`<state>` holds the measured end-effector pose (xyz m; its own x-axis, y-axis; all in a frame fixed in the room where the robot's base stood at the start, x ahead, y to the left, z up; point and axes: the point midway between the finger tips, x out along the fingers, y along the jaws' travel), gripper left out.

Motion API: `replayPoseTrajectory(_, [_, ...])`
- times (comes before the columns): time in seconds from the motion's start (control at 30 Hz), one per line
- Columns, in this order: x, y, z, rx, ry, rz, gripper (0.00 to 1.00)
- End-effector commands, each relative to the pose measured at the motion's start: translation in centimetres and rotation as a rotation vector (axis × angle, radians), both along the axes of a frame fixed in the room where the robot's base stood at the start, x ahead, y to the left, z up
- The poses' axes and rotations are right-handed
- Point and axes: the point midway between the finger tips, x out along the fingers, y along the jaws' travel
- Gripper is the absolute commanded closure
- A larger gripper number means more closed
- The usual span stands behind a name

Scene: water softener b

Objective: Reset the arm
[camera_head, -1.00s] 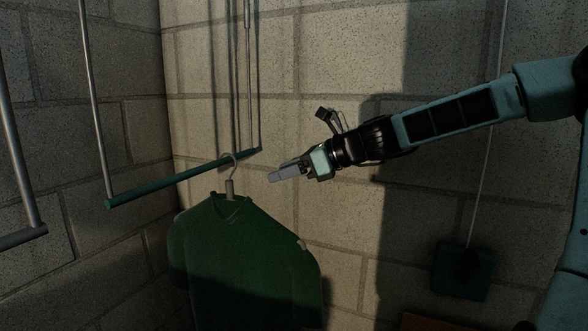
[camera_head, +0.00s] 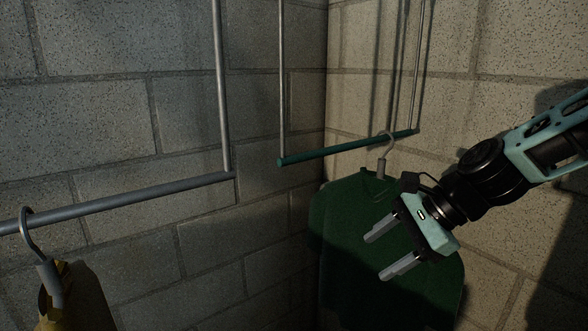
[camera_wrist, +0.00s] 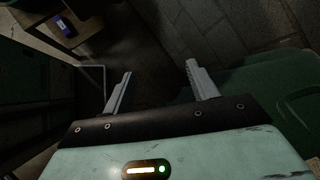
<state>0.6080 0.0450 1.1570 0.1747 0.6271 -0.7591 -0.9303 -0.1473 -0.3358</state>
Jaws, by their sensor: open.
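My gripper (camera_head: 385,252) is open with nothing between its fingers. In the head view it is in front of the green shirt (camera_head: 340,245), which hangs on a hanger (camera_head: 384,160) from the green rod (camera_head: 345,148). My gripper covers part of the shirt, and I cannot tell whether they touch. In the wrist view both fingers (camera_wrist: 157,95) are apart over a dark floor, and green cloth shows at the right.
A grey rod (camera_head: 130,197) hangs at the left. A yellow garment (camera_head: 85,300) hangs from it on a hook. Block walls meet behind the green rod. A low shelf (camera_wrist: 75,38) with a small blue object (camera_wrist: 64,26) shows in the wrist view.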

Motion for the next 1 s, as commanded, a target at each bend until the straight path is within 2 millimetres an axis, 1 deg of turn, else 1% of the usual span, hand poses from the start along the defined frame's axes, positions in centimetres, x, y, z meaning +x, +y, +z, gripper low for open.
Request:
replayPoseTrajectory(0.03, [-1.7,1.3,-1.0,-0.061,-0.024,0.109,0.42])
replayPoseTrajectory(0.1, [-3.8,2.3,-2.2,-0.136,-0.063,0.254,0.42])
replayPoseTrajectory(0.2, [-6.6,3.2,-3.5,-0.233,-0.12,0.461,0.42])
replayPoseTrajectory(0.37, [-10.9,3.9,-4.6,-0.363,-0.22,0.79,0.42])
replayPoseTrajectory(0.5, [-14.2,3.8,-4.8,-0.455,-0.312,1.076,0.42])
replayPoseTrajectory(0.7, [-18.3,3.1,-4.3,-0.547,-0.448,1.468,0.42])
replayPoseTrajectory(0.8, [-19.9,2.6,-3.9,-0.573,-0.509,1.631,0.42])
replayPoseTrajectory(0.9, [-21.0,2.2,-3.6,-0.586,-0.554,1.753,0.42])
replayPoseTrajectory(1.0, [-21.6,1.9,-3.4,-0.59,-0.582,1.825,0.42])
